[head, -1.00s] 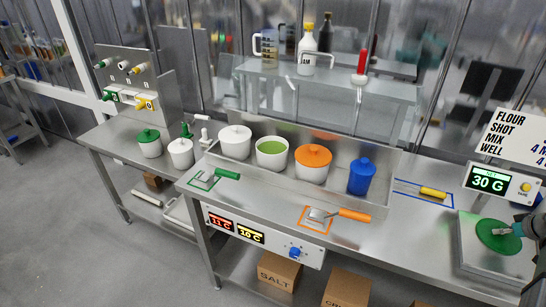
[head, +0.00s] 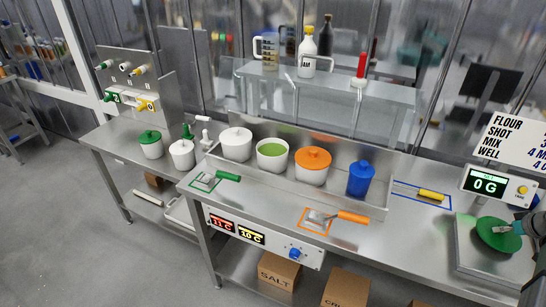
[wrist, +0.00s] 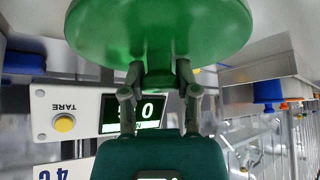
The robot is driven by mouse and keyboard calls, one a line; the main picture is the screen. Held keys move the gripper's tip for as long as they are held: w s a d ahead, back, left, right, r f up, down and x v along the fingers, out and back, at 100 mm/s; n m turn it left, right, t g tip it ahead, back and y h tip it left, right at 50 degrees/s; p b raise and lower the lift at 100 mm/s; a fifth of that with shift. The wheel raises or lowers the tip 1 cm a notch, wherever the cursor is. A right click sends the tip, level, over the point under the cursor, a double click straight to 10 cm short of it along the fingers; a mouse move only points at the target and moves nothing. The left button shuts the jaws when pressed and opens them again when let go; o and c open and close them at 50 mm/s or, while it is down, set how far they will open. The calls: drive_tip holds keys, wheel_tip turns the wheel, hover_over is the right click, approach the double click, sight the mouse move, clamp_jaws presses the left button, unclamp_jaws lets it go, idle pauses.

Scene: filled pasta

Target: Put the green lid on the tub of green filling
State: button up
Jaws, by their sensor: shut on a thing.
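The green lid (head: 498,235) is at the far right, over the scale. My gripper (head: 520,228) is shut on the lid's knob. In the wrist view the lid (wrist: 158,25) fills the top, with my gripper's fingers (wrist: 158,85) closed on its knob. The scale display reads 0 G, so the lid appears to be off the plate. The tub of green filling (head: 272,155) stands open in the back tray, between a white-lidded tub and an orange-lidded tub. Its green contents show.
The scale (head: 470,262) has its display (head: 488,185) behind it. The orange-lidded tub (head: 313,166), white-lidded tub (head: 236,144) and blue container (head: 360,178) stand in the tray. An orange-handled scraper (head: 338,217) and a green-handled one (head: 216,178) lie in front.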

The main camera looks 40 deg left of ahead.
drive_tip(key=shift+r+p, duration=1.25)
drive_tip(key=shift+r, duration=0.15)
drive_tip(key=shift+s, duration=0.15)
